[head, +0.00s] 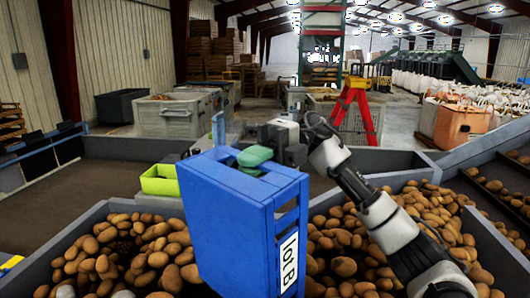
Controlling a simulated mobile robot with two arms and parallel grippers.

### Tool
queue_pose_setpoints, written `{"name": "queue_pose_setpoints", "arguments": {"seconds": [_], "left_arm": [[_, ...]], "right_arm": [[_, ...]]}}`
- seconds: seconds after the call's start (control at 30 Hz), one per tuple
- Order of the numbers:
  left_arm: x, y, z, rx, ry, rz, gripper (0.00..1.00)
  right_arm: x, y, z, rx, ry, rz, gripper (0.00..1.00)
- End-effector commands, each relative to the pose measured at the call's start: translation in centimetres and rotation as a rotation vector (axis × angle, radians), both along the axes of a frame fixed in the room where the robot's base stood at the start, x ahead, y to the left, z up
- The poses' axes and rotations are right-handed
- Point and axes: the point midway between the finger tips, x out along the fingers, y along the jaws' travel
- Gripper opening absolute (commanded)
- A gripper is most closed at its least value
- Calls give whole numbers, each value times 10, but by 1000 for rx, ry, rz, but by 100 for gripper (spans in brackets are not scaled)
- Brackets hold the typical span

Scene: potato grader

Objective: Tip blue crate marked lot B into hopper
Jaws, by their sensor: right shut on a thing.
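The blue crate (228,220) is in the middle of the head view, turned steeply onto its end. Its white label (288,262) reads "lot B" sideways on the right face. My right gripper (262,150) is shut on the crate at its upper edge, its arm coming from the lower right. A teal-green pad shows there; the fingertips are partly hidden. The crate's inside is hidden from me. Behind and below it are grey-walled hopper bays (92,217) with brown potatoes heaped left and right of the crate. My left gripper is not in view.
A lime-green tray (160,180) sits on the grey ledge behind the crate. A belt (500,190) with potatoes runs at the right. Farther back are a grey bin (178,117), a red stepladder (354,105) and white sacks (412,82). The dark surface at left is empty.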

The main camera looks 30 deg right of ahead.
Motion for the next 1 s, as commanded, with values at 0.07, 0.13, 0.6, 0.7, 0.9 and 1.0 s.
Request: {"name": "queue_pose_setpoints", "arguments": {"seconds": [0.07, 0.13, 0.6, 0.7, 0.9, 1.0], "left_arm": [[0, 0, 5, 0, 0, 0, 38], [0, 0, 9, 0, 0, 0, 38], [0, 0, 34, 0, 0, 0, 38], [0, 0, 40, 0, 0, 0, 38], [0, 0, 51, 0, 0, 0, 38], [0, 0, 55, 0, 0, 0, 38]], "right_arm": [[-5, 11, 2, -40, -20, 2, 0], [-9, 21, 2, -80, -36, 2, 0], [-35, 87, -7, -340, -140, 3, 0], [-41, 101, -9, -396, -162, 4, 0], [-52, 129, -13, -506, -207, 3, 0], [-57, 143, -15, -560, -228, 3, 0]]}}
